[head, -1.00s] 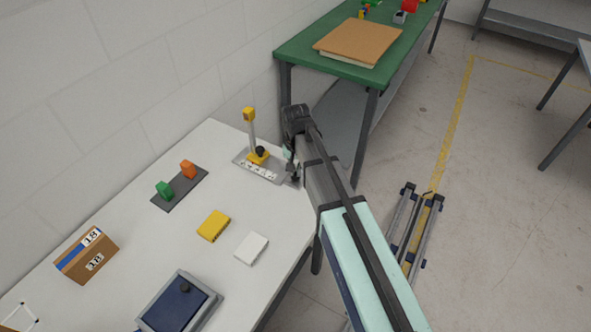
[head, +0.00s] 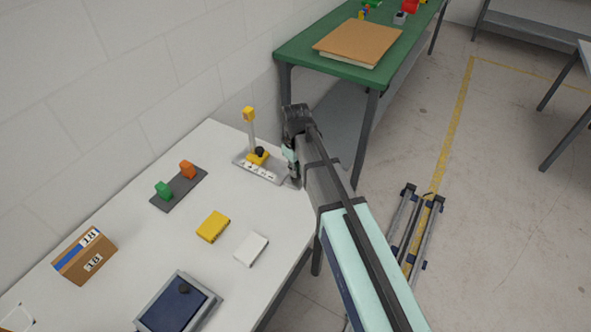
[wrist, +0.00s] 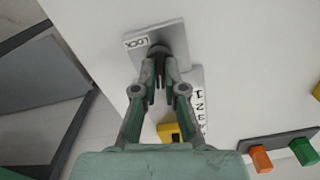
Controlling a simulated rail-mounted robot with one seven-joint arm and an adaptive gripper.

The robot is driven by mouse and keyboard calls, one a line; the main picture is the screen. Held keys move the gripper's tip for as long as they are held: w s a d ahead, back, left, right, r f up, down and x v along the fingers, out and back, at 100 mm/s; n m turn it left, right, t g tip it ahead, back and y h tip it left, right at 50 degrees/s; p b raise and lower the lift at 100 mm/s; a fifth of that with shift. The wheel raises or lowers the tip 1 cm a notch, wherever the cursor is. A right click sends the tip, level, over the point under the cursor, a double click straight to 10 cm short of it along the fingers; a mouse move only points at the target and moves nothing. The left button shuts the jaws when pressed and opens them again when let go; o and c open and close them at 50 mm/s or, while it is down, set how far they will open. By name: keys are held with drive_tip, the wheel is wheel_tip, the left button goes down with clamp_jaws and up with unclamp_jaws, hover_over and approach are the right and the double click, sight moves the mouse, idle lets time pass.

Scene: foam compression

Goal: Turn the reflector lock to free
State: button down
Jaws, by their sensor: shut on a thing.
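The reflector fixture is a grey base plate (head: 262,175) with a pale post (head: 251,134) topped by a yellow block (head: 249,114), and a yellow foot with a black knob (head: 259,152). In the wrist view, a grey plate (wrist: 174,34) carries a label reading LOCK (wrist: 137,42). My gripper (wrist: 159,76) is over this plate, its fingers closed around a dark lock knob (wrist: 158,51), which they partly hide. I cannot read the lock's setting. In the head view my gripper is at the fixture's right end, mostly hidden by my arm.
A green and orange peg strip (head: 180,188), a yellow block (head: 213,226), a white block (head: 251,248), a cardboard box (head: 85,257) and a blue-topped tray (head: 178,303) share the white table (head: 140,235). A green table (head: 300,50) stands behind.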

drive_tip(key=shift+n, duration=1.2)
drive_tip(key=c, duration=1.2)
unclamp_jaws()
drive_tip(key=shift+c, duration=0.2)
drive_tip(key=shift+r, duration=0.1)
wheel_tip(320, 180, up, 12)
